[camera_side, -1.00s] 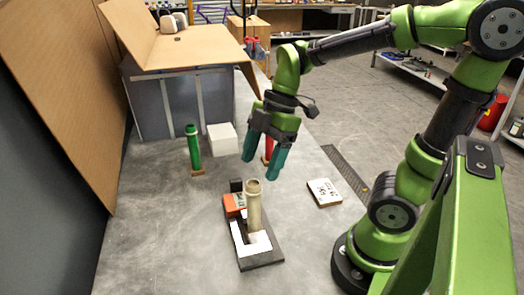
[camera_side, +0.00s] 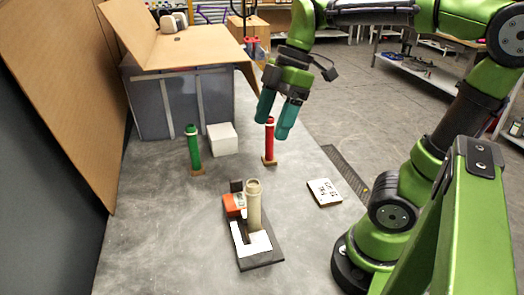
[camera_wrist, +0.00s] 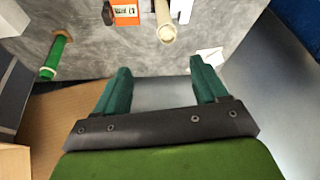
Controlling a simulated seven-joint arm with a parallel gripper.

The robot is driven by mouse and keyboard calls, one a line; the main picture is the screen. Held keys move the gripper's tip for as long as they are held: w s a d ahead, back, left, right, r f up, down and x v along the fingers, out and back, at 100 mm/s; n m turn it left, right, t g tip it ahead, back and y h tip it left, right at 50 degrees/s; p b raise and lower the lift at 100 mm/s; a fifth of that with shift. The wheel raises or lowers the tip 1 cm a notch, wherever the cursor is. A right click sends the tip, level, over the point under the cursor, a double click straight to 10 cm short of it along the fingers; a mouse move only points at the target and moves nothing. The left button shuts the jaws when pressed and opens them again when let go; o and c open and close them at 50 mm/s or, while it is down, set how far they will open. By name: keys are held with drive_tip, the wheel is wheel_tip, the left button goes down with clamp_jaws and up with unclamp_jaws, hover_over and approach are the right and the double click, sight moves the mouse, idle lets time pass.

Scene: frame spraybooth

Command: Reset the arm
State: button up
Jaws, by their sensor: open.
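My gripper (camera_side: 274,117) is open and empty, raised above the table near the red tube in the side view. Its two teal fingers also show in the wrist view (camera_wrist: 162,84), with nothing between them but grey surface. A beige tube (camera_side: 254,207) stands upright on a dark base plate (camera_side: 262,260) with white and orange parts on it. The beige tube also shows at the top of the wrist view (camera_wrist: 165,22). A red tube (camera_side: 269,140) and a green tube (camera_side: 194,150) each stand upright on a small brown base.
A white block (camera_side: 222,139) stands between the green and red tubes. A small white card with dark marks (camera_side: 324,192) lies at the right. A cardboard-topped booth (camera_side: 180,105) stands behind, with a cardboard panel (camera_side: 70,90) at the left. The table front left is clear.

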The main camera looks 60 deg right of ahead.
drive_tip(key=a+f+m+t, duration=0.1)
drive_tip(key=m, duration=0.4)
drive_tip(key=s+a+f+m+t+h, duration=0.1)
drive_tip(key=m+t, duration=0.1)
drive_tip(key=m, duration=0.3)
drive_tip(key=s+a+f+m+t+h, duration=0.1)
drive_tip(key=m+t, duration=0.1)
drive_tip(key=m, duration=0.3)
drive_tip(key=shift+a+f+m, duration=0.3)
drive_tip(key=shift+a+m, duration=0.1)
